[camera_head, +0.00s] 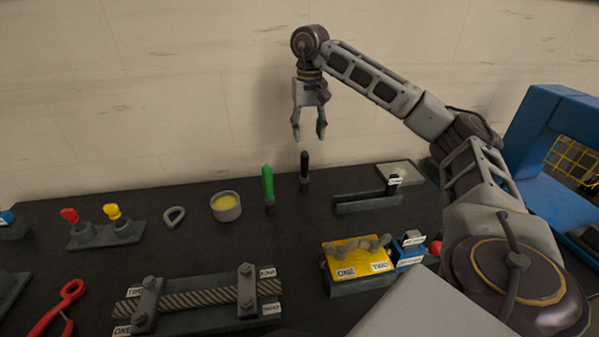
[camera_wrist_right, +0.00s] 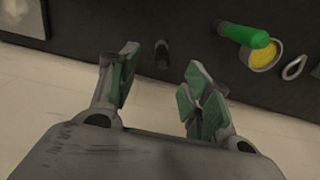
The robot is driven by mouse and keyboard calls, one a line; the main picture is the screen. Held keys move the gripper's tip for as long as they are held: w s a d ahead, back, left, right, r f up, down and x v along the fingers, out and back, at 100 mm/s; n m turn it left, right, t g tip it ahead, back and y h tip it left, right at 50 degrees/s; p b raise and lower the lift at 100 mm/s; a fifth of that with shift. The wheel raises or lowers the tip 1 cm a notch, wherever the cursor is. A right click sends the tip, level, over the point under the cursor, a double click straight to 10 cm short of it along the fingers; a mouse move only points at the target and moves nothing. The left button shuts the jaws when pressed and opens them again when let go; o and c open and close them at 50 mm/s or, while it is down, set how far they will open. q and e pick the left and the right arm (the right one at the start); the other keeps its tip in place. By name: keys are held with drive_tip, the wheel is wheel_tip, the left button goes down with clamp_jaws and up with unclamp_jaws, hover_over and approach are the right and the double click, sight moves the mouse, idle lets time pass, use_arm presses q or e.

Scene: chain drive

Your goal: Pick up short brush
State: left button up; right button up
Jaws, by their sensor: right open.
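Two upright brush-like tools stand at the back of the dark table: one with a black handle (camera_head: 304,168) and one with a green handle (camera_head: 268,184). The black one looks a little shorter; their bristles cannot be made out. My right gripper (camera_head: 308,136) points down, open and empty, just above the black-handled one. In the right wrist view the black one (camera_wrist_right: 162,55) shows beyond the gap between my open fingers (camera_wrist_right: 160,78), and the green one (camera_wrist_right: 245,36) lies to the right. My left gripper is out of view.
A round tin (camera_head: 226,207) with yellow contents stands left of the green handle. A dark bracket (camera_head: 368,204) is to the right. A yellow-topped block (camera_head: 357,258) and a rope fixture (camera_head: 198,300) sit nearer. The wall is close behind the table.

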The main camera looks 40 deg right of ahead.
sight(306, 153)
drive_tip(key=shift+w, duration=0.35)
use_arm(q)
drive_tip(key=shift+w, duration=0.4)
use_arm(e)
drive_tip(key=shift+f, duration=0.1)
wheel_tip(306, 153, down, 7)
drive_tip(key=shift+f+b, duration=0.2)
drive_tip(key=shift+b, duration=0.15)
drive_tip(key=shift+f, duration=0.45)
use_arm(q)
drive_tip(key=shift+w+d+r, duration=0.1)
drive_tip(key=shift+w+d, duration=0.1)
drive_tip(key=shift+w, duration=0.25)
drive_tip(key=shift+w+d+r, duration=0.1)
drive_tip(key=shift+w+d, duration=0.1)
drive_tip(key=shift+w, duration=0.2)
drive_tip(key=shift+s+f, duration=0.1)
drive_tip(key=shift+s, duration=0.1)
use_arm(e)
drive_tip(key=shift+f, duration=0.1)
